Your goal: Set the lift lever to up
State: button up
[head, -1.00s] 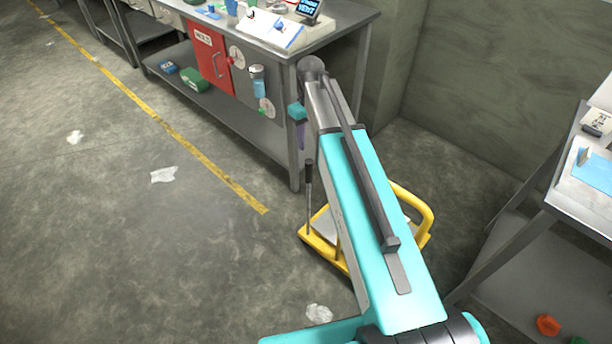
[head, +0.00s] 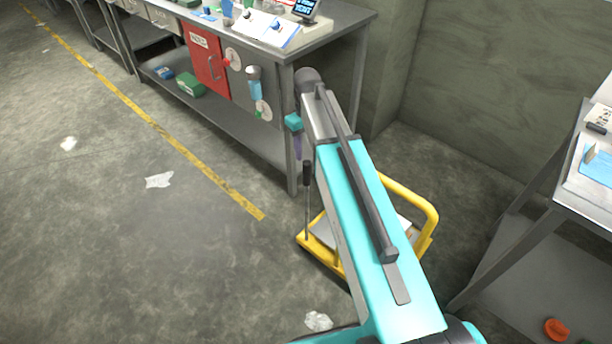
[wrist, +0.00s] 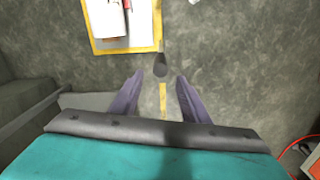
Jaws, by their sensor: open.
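The lift lever (head: 307,174) is a thin upright rod with a dark grip, at the left front of a yellow lift cart (head: 431,222). In the wrist view the dark lever grip (wrist: 160,65) shows end-on, beside the cart's yellow frame (wrist: 93,40). My gripper (head: 298,155) has a teal body and purple fingers, and is above the lever in the head view. In the wrist view my gripper (wrist: 159,75) is open and empty. The lever grip appears between and just beyond its fingertips; contact cannot be told. My arm hides part of the cart.
A grey workbench (head: 330,35) with a red cabinet (head: 205,68) stands behind my gripper. Another table (head: 560,190) is at the right. A yellow floor line (head: 150,130) and crumpled scraps (head: 159,180) lie on the open floor at left.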

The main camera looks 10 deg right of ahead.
aim_at(306, 175)
jog(key=shift+f+p, duration=0.4)
jog(key=shift+f, duration=6.3)
grip_shut()
